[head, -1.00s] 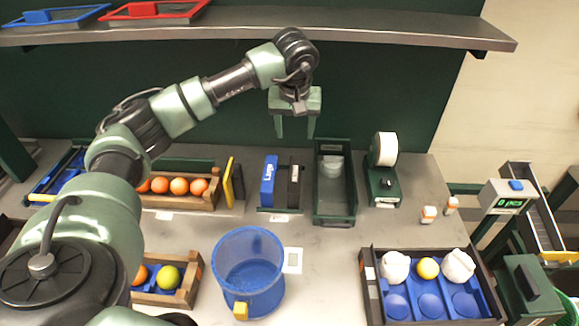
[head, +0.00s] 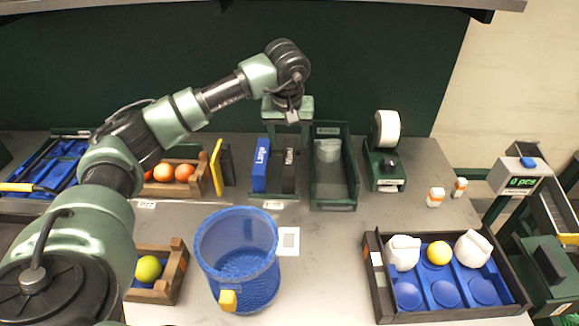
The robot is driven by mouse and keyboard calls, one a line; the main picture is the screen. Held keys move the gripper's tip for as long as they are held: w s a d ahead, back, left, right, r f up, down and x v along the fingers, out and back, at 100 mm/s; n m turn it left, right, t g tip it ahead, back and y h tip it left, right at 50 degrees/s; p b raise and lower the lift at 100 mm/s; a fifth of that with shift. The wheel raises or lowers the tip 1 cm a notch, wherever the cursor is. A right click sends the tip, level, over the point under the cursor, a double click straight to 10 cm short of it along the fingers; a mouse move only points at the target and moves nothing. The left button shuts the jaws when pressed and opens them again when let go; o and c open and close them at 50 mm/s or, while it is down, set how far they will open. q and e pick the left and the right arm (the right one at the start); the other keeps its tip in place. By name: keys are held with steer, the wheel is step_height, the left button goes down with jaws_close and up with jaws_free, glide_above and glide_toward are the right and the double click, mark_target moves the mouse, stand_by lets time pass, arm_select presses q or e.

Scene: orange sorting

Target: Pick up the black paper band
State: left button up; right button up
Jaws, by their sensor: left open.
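The black paper band (head: 289,171) stands upright in a small dark holder, to the right of a blue band (head: 261,166) marked "Large". My left gripper (head: 287,130) is open and points down just above and behind the holder, with its fingers near the tops of the bands. I cannot tell from this view whether a finger touches either band. My right gripper is not in view.
A green bin (head: 333,202) stands close to the right of the holder, with a label roll dispenser (head: 386,150) beyond it. A yellow-and-black panel (head: 217,168) is to the left. A blue basket (head: 236,225) stands in front. A shelf edge (head: 400,6) is above.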

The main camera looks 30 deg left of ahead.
mark_target(289, 156)
arm_select(q)
steer(key=shift+w+a+f, duration=0.1)
steer(key=shift+f, duration=0.4)
steer(key=x, duration=0.1)
steer(key=p+x, duration=0.1)
steer(key=x, duration=0.1)
steer(key=p+x, duration=0.1)
steer(key=x, duration=0.1)
steer(key=shift+d+f, duration=0.3)
steer(key=shift+a+f+p, duration=0.1)
steer(key=shift+f+p, duration=0.2)
steer(key=shift+f, duration=0.15)
jaws_close()
